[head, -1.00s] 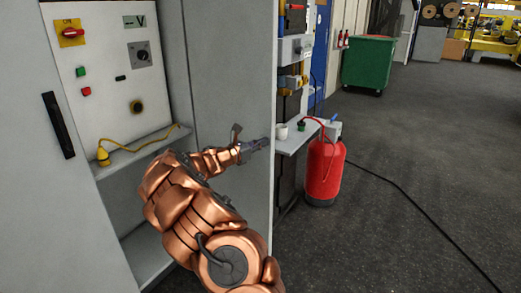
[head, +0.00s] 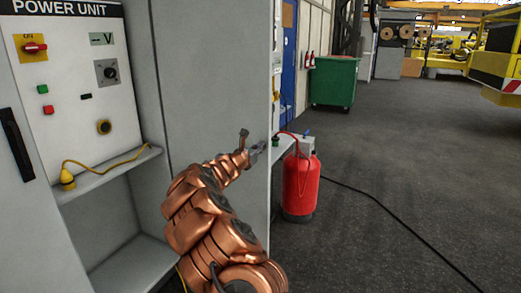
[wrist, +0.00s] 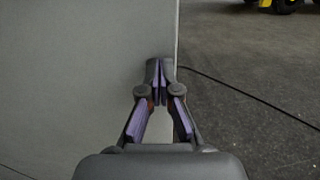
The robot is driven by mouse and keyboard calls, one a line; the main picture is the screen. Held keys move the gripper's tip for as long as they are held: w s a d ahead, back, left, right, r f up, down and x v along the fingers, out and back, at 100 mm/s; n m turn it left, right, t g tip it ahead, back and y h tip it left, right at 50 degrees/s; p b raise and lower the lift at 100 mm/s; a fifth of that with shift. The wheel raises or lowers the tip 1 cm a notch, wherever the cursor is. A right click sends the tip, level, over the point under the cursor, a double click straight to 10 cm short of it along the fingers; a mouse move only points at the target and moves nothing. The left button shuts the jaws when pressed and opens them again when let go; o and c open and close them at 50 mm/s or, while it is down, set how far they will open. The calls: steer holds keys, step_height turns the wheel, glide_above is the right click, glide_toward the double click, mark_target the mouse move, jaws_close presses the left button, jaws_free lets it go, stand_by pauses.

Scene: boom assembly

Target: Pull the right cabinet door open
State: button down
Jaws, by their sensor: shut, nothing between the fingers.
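The right cabinet door (head: 205,100) is a plain grey panel that stands open, to the right of the cabinet's lit interior. Its inner face and free vertical edge show in the head view. My gripper (head: 268,144) is at that free edge, at about mid height of the visible panel. In the wrist view the door (wrist: 75,75) fills the left, and my gripper (wrist: 159,68) has its fingertips together in front of the panel close to its right edge. I cannot tell whether they touch it. Nothing is held.
The left door with its black handle (head: 17,144) stands at the left. Inside are a power unit panel (head: 75,90) and a yellow plug (head: 67,178) on a shelf. A red cylinder (head: 301,185), a black cable (head: 400,217) and a green bin (head: 333,82) are to the right. Floor is open there.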

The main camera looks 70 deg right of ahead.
steer(key=w+a+b, duration=0.2)
steer(key=a, duration=1.1)
steer(key=shift+a+b, duration=0.3)
steer(key=shift+a, duration=0.1)
